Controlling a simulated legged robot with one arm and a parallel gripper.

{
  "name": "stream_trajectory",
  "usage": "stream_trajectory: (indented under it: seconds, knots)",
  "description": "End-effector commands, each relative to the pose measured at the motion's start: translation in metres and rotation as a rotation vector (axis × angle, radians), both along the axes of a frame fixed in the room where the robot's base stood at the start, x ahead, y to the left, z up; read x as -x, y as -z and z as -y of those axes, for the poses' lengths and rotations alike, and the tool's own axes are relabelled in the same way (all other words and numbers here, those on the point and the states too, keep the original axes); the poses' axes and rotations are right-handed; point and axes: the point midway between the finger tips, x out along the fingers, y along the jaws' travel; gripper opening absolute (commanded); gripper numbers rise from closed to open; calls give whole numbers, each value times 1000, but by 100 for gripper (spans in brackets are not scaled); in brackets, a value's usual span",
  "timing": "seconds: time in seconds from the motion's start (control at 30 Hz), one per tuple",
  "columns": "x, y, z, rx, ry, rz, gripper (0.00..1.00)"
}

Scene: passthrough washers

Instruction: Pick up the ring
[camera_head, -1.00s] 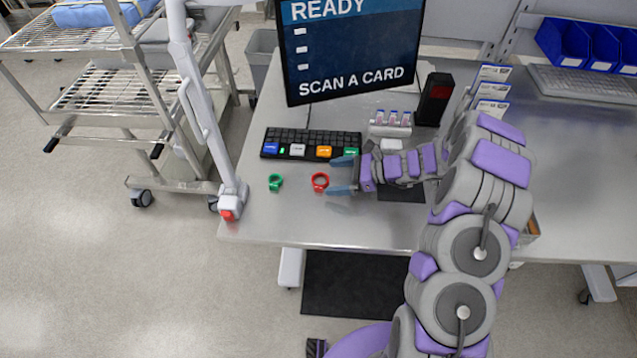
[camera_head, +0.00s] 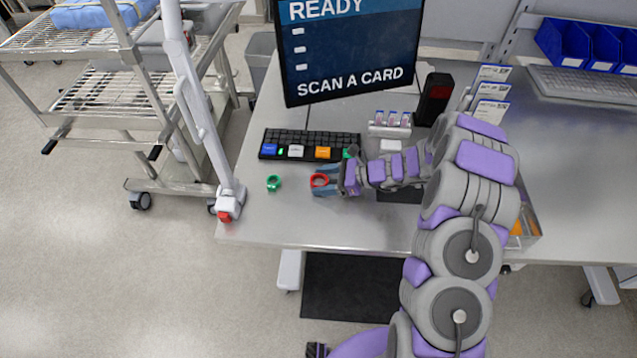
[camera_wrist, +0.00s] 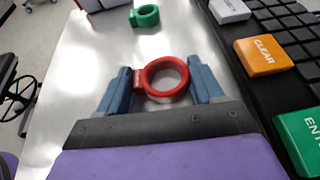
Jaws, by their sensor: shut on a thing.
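A red ring (camera_head: 319,180) with a small tab is near the front of the metal table. It also shows in the wrist view (camera_wrist: 165,78), between the blue fingers of my gripper (camera_wrist: 164,86). In the head view my gripper (camera_head: 321,181) reaches in from the right and is shut on the red ring. A green ring (camera_head: 273,183) lies on the table to the left of the red one, apart from my gripper. It also shows at the top of the wrist view (camera_wrist: 145,16). I cannot tell whether the red ring touches the table.
A black keyboard (camera_head: 310,143) with coloured keys lies just behind the rings, close to my gripper. A screen (camera_head: 350,50) stands at the back. A white post (camera_head: 205,110) stands at the table's left edge. The table front is clear.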

Motion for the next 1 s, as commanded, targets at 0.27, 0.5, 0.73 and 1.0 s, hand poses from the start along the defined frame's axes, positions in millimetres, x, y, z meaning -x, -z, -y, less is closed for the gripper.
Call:
stream_trajectory:
  seconds: [0.27,0.5,0.73,1.0]
  knots:
    - [0,1,0,1,-1,-1,37]
    - [0,-1,0,1,-1,-1,37]
    - [0,-22,0,0,-2,1,37]
    - [23,-41,27,-3,5,-3,37]
